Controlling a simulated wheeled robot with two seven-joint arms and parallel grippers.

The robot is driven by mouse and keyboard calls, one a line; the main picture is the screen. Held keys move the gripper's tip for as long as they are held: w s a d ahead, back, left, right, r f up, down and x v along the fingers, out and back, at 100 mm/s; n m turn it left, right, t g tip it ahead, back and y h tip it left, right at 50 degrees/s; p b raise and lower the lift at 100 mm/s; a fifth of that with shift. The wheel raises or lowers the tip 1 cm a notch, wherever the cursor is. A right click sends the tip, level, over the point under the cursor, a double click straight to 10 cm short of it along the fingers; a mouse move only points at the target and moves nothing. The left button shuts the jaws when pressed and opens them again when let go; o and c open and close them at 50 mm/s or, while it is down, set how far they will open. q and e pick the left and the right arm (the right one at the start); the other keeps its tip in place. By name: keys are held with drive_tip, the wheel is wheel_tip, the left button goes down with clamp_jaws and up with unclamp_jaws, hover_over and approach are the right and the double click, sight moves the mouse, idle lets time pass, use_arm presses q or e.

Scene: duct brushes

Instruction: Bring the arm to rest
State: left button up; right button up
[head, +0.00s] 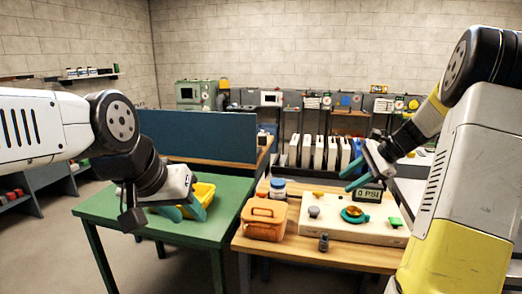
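My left gripper (182,213) hangs over the green table (105,208), in front of a yellow bin (204,193). Its two teal fingers are spread apart, and nothing shows between them. My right gripper (350,177) is at the right, over the far part of the wooden workbench (300,249). Its teal fingers point down and left, apart, with nothing seen between them.
On the workbench are a pale panel (330,228) with a brass and teal fitting (354,214), an orange-brown case (264,220), a blue-lidded jar (278,188) and a small dark cylinder (323,242). A blue divider (198,136) stands behind the green table.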

drive_tip(key=s+a+r+n+h, duration=0.1)
drive_tip(key=s+a+n, duration=0.3)
drive_tip(key=s, duration=0.5)
drive_tip(key=s+a+r+n+t+h, duration=0.1)
drive_tip(key=s+a+r+n+h, duration=0.1)
drive_tip(key=s+a+n, duration=0.3)
drive_tip(key=s+a+r+n+t+h, duration=0.1)
drive_tip(key=s+a+r+n, duration=0.3)
drive_tip(key=s, duration=0.8)
drive_tip(key=n+h, duration=0.1)
drive_tip(key=n, duration=0.1)
drive_tip(key=shift+s+a+n, duration=0.15)
drive_tip(key=shift+s+n, duration=0.2)
drive_tip(key=shift+n, duration=0.05)
